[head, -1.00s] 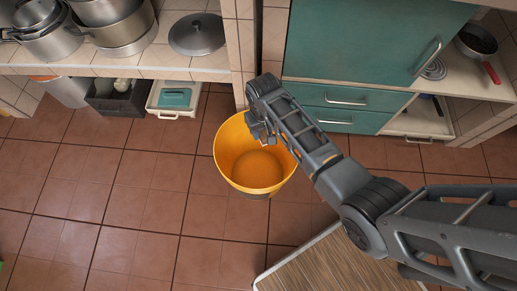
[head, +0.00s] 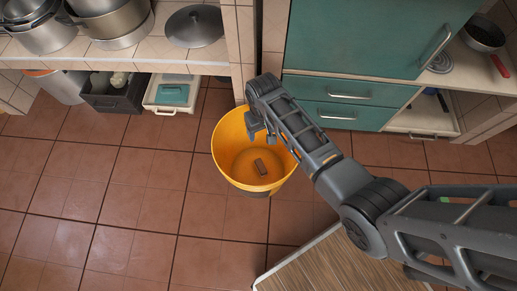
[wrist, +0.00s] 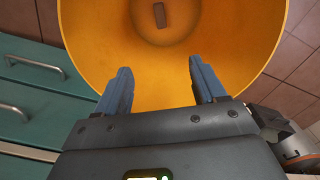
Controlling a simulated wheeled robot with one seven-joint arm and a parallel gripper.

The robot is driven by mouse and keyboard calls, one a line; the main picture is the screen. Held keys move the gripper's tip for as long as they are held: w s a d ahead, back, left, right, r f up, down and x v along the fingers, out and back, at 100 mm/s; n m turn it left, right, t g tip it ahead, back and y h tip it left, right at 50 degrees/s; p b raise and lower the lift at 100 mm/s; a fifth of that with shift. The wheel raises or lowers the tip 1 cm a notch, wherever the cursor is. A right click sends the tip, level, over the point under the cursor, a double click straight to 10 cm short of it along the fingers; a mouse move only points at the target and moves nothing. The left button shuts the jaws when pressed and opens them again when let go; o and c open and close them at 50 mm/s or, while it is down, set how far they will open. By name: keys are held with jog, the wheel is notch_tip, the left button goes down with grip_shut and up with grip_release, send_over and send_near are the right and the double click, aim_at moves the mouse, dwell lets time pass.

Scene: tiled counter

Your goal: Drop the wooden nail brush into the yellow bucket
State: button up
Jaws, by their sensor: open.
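The yellow bucket (head: 228,165) stands on the tiled floor in the middle of the head view. The wooden nail brush (head: 260,167), a small brown block, is inside the bucket, low down by its bottom. In the wrist view the brush (wrist: 159,15) shows at the top, within the yellow bucket (wrist: 90,45). My gripper (head: 262,138) is above the bucket's opening, over its back right part. In the wrist view my gripper (wrist: 160,88) has its two blue-grey fingers spread wide with nothing between them.
Teal drawers (head: 345,116) stand behind the bucket to the right. A tiled counter with pots (head: 110,22) and a lid (head: 194,26) is at the back left. A wooden board or tabletop (head: 335,262) is at the front. Floor left of the bucket is clear.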

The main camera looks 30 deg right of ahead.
notch_tip(320, 180, up, 8)
jog(key=p, duration=0.2)
dwell(0.4)
jog(key=shift+f, duration=0.15)
